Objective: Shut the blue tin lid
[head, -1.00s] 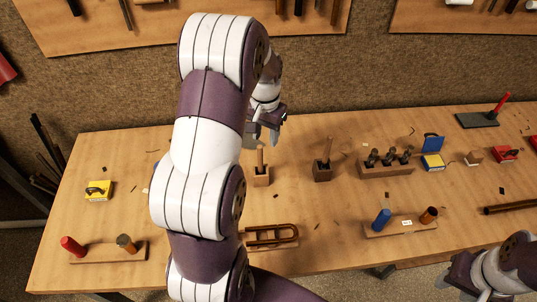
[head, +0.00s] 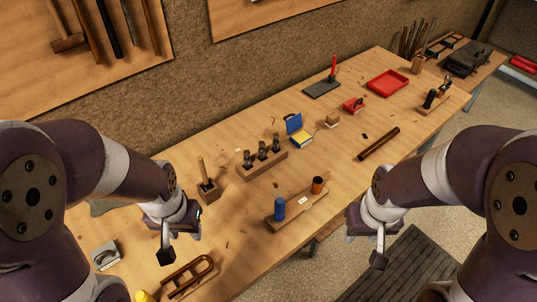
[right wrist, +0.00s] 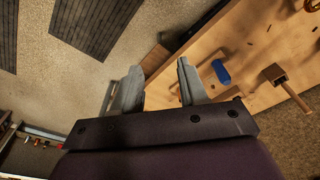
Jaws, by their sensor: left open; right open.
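The blue tin (head: 302,143) stands on the bench near its middle, with a yellow face showing inside. Its blue lid (head: 293,123) is open, standing up at the tin's back edge. My left gripper (head: 168,255) is open and empty over the left part of the bench, well to the left of the tin. My right gripper (head: 378,259) is open and empty by the bench's front edge, to the right of and nearer than the tin. In the right wrist view its two fingers (right wrist: 160,88) stand apart with nothing between them.
A wooden block with several dark tools (head: 262,160) stands just left of the tin. A small wooden block (head: 332,121) sits to its right. A rack with a blue cylinder (head: 279,209) lies in front. A dark rod (head: 379,143) and a red tray (head: 388,83) are further right.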

